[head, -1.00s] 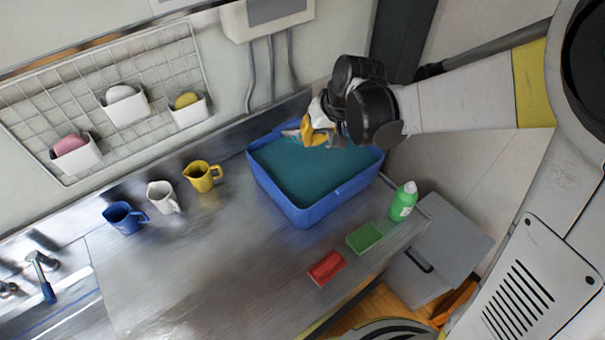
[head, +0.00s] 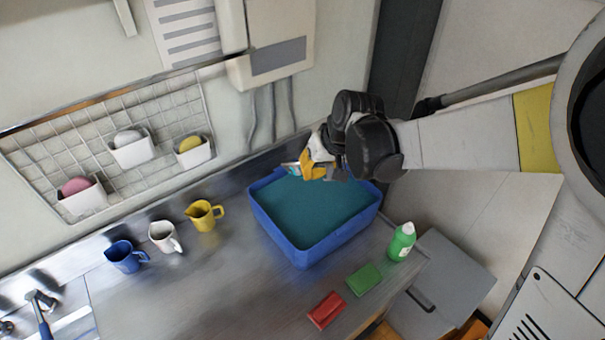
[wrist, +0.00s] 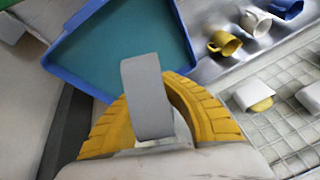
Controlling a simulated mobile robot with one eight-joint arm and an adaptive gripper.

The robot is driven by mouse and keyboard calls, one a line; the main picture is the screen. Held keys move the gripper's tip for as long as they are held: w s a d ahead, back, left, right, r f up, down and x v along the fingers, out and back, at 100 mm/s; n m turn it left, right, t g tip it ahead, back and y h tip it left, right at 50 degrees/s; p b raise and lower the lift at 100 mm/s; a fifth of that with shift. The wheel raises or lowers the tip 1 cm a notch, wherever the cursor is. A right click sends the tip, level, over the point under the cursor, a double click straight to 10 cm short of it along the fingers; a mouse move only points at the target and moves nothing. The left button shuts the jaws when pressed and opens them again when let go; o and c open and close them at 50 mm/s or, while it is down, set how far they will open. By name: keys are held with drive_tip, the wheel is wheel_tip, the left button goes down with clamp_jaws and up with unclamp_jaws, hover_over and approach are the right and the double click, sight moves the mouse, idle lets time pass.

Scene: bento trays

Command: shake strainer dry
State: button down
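My gripper (head: 303,170), with yellow fingers, is above the back edge of a blue basin (head: 300,258) with a teal inside. In the wrist view, the yellow fingers (wrist: 150,90) curve in on both sides of a grey block-like piece (wrist: 147,95). I cannot tell whether this piece is a held handle or part of the gripper. A small pale and teal bit (head: 291,168) shows at the fingertips in the head view, too small to identify. I cannot make out a strainer in either view. The basin also shows in the wrist view (wrist: 75,72), beyond the fingers.
Blue (head: 124,258), white (head: 162,237) and yellow (head: 203,215) jugs stand left of the basin. A green bottle (head: 402,243), green sponge (head: 364,279) and red sponge (head: 326,309) lie or stand near the front edge. A wire rack (head: 60,140) hangs behind. The counter's middle is clear.

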wheel_tip(320, 180, down, 4)
drive_tip(key=b, duration=0.4)
drive_tip(key=shift+r, duration=0.2)
idle(2.3)
idle(0.3)
